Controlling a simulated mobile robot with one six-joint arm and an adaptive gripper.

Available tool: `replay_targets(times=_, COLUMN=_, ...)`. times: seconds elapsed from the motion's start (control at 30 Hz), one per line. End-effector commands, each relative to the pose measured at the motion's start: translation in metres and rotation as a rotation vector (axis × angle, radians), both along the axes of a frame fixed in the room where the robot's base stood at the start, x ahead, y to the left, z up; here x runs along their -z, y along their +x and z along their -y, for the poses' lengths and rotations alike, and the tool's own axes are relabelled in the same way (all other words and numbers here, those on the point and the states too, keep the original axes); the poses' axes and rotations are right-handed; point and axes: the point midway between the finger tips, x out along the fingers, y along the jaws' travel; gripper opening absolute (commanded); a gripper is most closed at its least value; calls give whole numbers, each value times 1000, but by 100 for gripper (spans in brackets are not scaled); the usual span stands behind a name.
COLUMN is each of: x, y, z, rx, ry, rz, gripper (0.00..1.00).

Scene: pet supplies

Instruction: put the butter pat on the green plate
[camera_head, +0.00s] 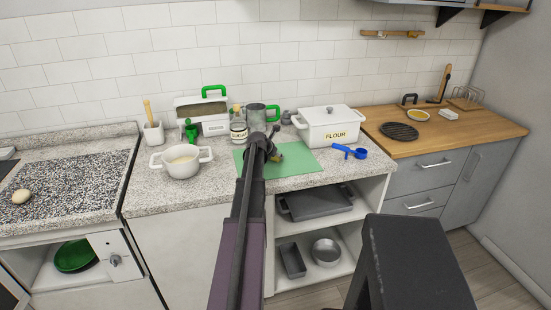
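A dark green round plate (75,256) lies inside the open compartment at the lower left. I cannot identify the butter pat for sure. A pale yellowish rounded lump (22,196) lies on the speckled surface at the far left. A small dish with something yellow (419,115) stands on the wooden counter at the right. My gripper (272,134) is over the green mat, seen from behind along my arm. Its fingers are too small and dark to show whether they are open. A small brownish thing (277,157) shows beside it.
A white pot (182,161), a sugar jar (238,127) and a flour pot (328,127) stand around the green mat (300,160). A blue scoop (349,151) lies near the front edge. A black trivet (398,131) is on the wood. Pans fill the shelves below.

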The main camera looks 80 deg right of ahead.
Motion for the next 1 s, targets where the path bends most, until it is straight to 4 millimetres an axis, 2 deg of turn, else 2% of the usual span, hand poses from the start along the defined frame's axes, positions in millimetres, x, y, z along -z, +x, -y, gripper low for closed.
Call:
replay_targets(times=0.17, x=0, y=0, z=0, rx=0, ry=0, rz=0, gripper=37)
replay_targets(times=0.2, x=0, y=0, z=0, rx=0, ry=0, rz=0, gripper=32)
replay_targets(times=0.57, x=-3, y=0, z=0, rx=0, ry=1, rz=0, gripper=32)
replay_targets(times=0.77, x=-12, y=0, z=0, rx=0, ry=0, rz=0, gripper=32)
replay_targets(times=1.0, x=-32, y=0, z=0, rx=1, ry=0, rz=-1, gripper=32)
